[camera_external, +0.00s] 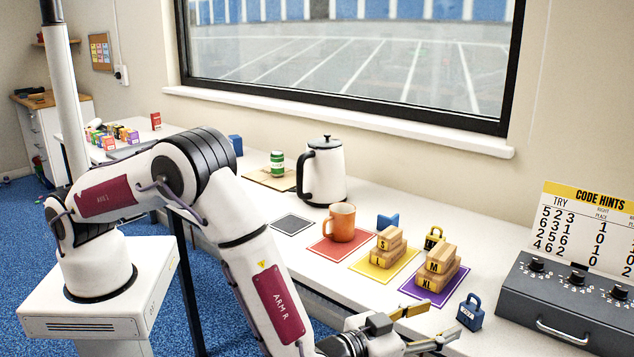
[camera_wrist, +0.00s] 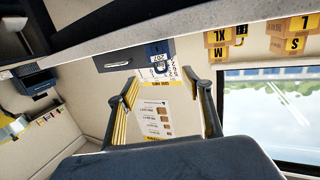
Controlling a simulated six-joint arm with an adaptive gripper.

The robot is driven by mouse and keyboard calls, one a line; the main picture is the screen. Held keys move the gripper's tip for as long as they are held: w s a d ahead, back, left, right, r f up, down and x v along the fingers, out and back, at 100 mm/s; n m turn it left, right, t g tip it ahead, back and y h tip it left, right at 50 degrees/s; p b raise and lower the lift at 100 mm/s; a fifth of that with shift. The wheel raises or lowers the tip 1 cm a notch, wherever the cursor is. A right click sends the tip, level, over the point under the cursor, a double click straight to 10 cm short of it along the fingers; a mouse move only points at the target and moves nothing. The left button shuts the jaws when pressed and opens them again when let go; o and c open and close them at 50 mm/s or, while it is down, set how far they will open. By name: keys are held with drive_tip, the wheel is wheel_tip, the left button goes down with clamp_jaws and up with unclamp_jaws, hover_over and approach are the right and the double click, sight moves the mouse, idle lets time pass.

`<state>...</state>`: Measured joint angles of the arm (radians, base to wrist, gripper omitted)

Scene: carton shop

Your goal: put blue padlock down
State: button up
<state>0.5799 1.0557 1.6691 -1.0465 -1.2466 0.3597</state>
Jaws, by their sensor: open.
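The blue padlock (camera_external: 470,314) stands upright on the white table, just right of the purple mat (camera_external: 411,291) and near the front edge. In the wrist view, which is upside down, the padlock (camera_wrist: 158,48) shows just beyond my fingertips, with digits on its face. My gripper (camera_external: 444,322) is open and empty, with its yellow-padded fingers apart to the left of the padlock. The fingers also spread wide in the wrist view (camera_wrist: 162,77). I cannot tell whether either finger touches the padlock.
A grey box with dials (camera_external: 565,305) and a hint card (camera_external: 592,230) stand right of the padlock. Wooden blocks (camera_external: 436,268) stand on the purple mat, a yellow padlock (camera_external: 434,238) behind. An orange mug (camera_external: 342,222) and a kettle (camera_external: 322,172) stand further left.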

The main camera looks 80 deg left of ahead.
drive_tip(key=shift+s+d, duration=0.1)
drive_tip(key=shift+s, duration=0.2)
drive_tip(key=shift+r, duration=0.1)
idle(0.3)
wheel_tip(320, 180, up, 13)
drive_tip(key=w+m+g+h, duration=0.1)
drive_tip(key=h, duration=0.4)
drive_tip(key=s+a+r+m+g+h, duration=0.2)
drive_tip(key=s+a+r+g+h, duration=0.15)
drive_tip(key=s+r, duration=0.65)
drive_tip(key=s+a+g, duration=0.1)
drive_tip(key=s+a, duration=0.4)
drive_tip(key=s, duration=0.7)
drive_tip(key=s+a+f+m+g+y, duration=0.1)
drive_tip(key=s+a, duration=0.4)
drive_tip(key=s, duration=0.7)
drive_tip(key=s+a+g+y, duration=0.1)
drive_tip(key=s+a+g, duration=0.2)
drive_tip(key=s, duration=1)
drive_tip(key=a, duration=0.2)
drive_tip(key=shift+a+f, duration=0.35)
drive_tip(key=shift+a, duration=0.05)
